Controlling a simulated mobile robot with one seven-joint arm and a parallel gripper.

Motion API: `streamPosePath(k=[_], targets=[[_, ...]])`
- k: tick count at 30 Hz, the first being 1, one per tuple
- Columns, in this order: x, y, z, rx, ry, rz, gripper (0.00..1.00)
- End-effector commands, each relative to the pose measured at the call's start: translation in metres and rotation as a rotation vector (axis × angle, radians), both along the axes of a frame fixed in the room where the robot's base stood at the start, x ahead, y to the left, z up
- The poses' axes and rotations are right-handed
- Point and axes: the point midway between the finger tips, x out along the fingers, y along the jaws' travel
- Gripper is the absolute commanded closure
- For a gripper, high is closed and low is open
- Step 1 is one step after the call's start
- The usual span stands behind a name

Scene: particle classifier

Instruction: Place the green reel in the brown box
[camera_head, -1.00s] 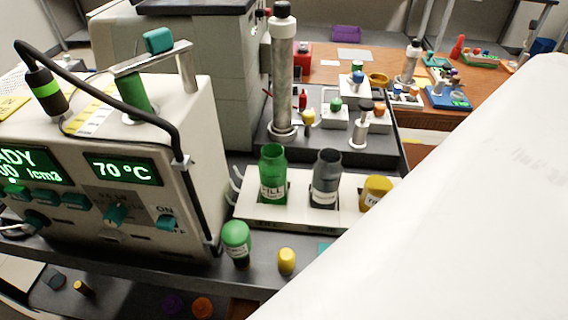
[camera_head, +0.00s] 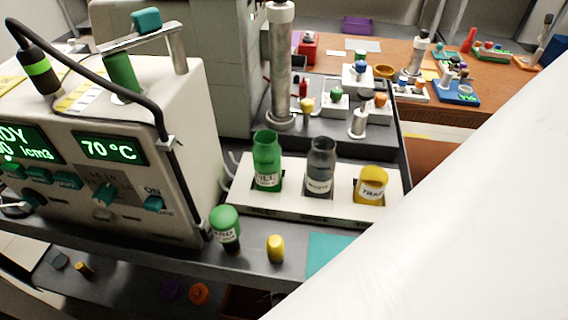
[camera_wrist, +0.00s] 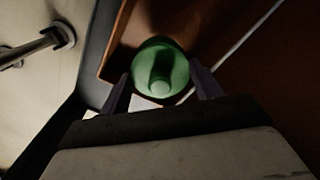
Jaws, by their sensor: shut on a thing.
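In the wrist view, the green reel (camera_wrist: 160,68) is between the two fingers of my gripper (camera_wrist: 160,88), which is shut on it. The reel is seen end-on, with a round flange and a central hub. Behind it is a brown, box-like shape with a pale brown edge (camera_wrist: 116,42) and a dark inside; this looks like the brown box. I cannot tell how far the reel is above it. In the head view, my gripper and the reel are out of sight. A dark brown shape (camera_head: 243,302) at the bottom edge may be part of the box.
My white arm link covers the lower right of the head view. A grey bench carries a machine (camera_head: 120,200), a white rack (camera_head: 290,205) with jars, a green-capped jar (camera_head: 225,222) and a yellow piece (camera_head: 275,248). An orange reel (camera_head: 198,293) lies on the lower shelf.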

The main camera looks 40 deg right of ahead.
Motion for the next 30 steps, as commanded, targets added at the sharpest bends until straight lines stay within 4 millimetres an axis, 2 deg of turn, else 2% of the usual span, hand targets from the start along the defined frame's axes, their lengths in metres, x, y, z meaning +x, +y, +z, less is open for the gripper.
streamPosePath(k=[1, 7, 13, 27, 28, 30], targets=[[0.000, 0.000, -0.009, 0.001, 0.001, 0.000, 0.62], [0.000, 0.000, -0.026, 0.000, 0.000, -0.001, 0.62], [0.000, 0.000, -0.054, 0.001, 0.001, -0.002, 0.62], [0.000, 0.000, -0.063, 0.000, -0.001, -0.001, 0.62], [0.000, 0.000, -0.062, 0.000, 0.000, -0.001, 0.32], [0.000, 0.000, -0.062, 0.000, 0.000, -0.001, 0.23]])
